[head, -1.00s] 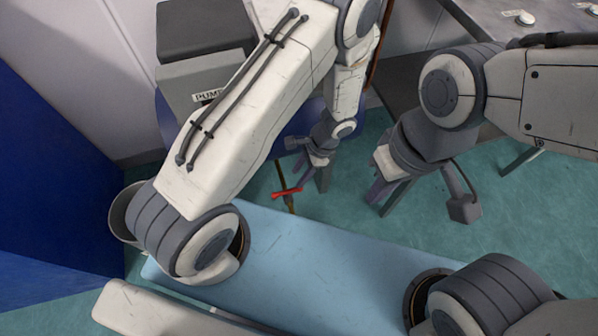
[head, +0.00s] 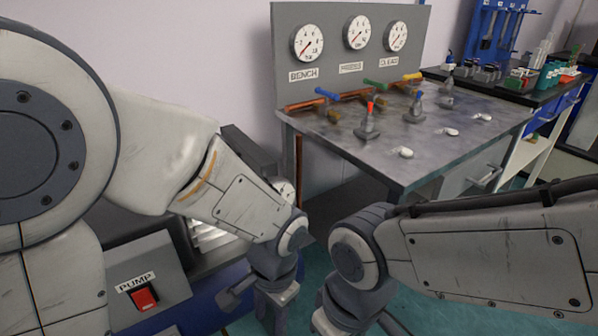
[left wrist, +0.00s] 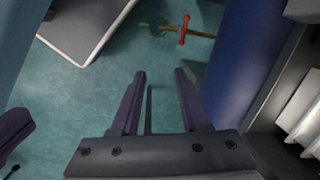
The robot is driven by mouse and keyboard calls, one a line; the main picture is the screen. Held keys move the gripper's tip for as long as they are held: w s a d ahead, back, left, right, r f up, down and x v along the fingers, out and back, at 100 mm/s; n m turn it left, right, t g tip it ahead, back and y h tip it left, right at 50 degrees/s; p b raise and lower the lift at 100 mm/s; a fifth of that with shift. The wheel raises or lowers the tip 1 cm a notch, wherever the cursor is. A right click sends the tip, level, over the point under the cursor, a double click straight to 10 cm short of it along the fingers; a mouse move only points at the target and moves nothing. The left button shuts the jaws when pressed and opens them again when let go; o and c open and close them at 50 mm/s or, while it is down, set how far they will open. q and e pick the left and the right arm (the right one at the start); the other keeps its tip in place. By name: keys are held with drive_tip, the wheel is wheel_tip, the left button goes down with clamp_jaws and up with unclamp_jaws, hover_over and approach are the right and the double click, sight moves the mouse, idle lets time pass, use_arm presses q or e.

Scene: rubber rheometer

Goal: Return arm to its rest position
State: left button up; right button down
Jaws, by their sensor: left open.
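My left arm comes in from the left in the head view, with its forearm reaching down past the pump box. My left gripper (head: 272,312) hangs low in front of the bench, partly cut off by the bottom edge. In the left wrist view its two dark fingers (left wrist: 160,75) are apart with nothing between them, above the green floor. My right arm comes in from the right, and its wrist end (head: 345,315) is low beside the left gripper. The right fingers are not clear enough to judge.
A pump box with a red switch (head: 144,298) stands close below my left arm. A metal bench (head: 440,150) with gauges (head: 308,42) and coloured valve handles (head: 326,93) stands ahead. A red-handled valve (left wrist: 184,30) on a pipe and a blue cylinder (left wrist: 240,65) show in the left wrist view.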

use_arm(q)
drive_tip(key=s+r+h, duration=0.2)
drive_tip(key=s+r, duration=0.4)
drive_tip(key=s, duration=0.2)
wheel_tip(320, 180, up, 29)
drive_tip(key=n+p, duration=0.1)
drive_tip(key=p, duration=2.8)
drive_tip(key=shift+s+d+r, duration=0.15)
drive_tip(key=shift+s+d, duration=0.05)
drive_tip(key=shift+d, duration=0.05)
